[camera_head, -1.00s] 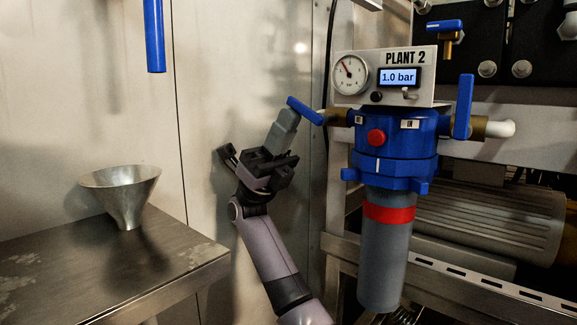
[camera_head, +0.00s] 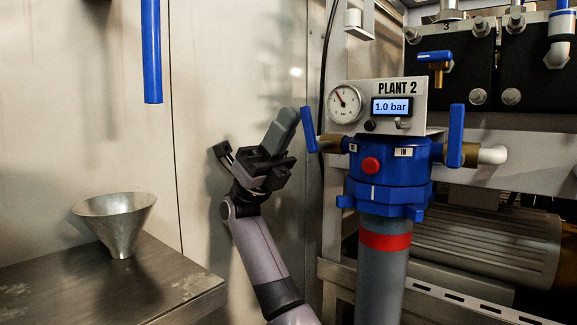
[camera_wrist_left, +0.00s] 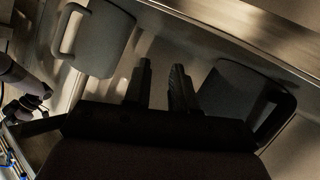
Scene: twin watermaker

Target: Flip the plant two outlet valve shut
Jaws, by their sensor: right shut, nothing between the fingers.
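The Plant 2 unit (camera_head: 389,165) has a blue head, and its display reads 1.0 bar. A blue lever handle (camera_head: 309,130) sits on the brass valve at its left, opposite the side labelled IN; I take it as the outlet valve. The handle stands nearly upright, tilted slightly, its top end leaning left. My right gripper (camera_head: 288,117) is shut and empty, its fingertips close beside the handle's upper left; I cannot tell whether they touch. My left gripper (camera_wrist_left: 160,72) shows only in the left wrist view, its fingers apart with nothing between them.
The inlet's blue handle (camera_head: 456,135) stands upright at the right. A metal funnel (camera_head: 116,224) stands on the steel counter (camera_head: 190,292) at left. A blue pipe (camera_head: 151,50) hangs above. The left wrist view shows a grey jug-like container (camera_wrist_left: 103,38).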

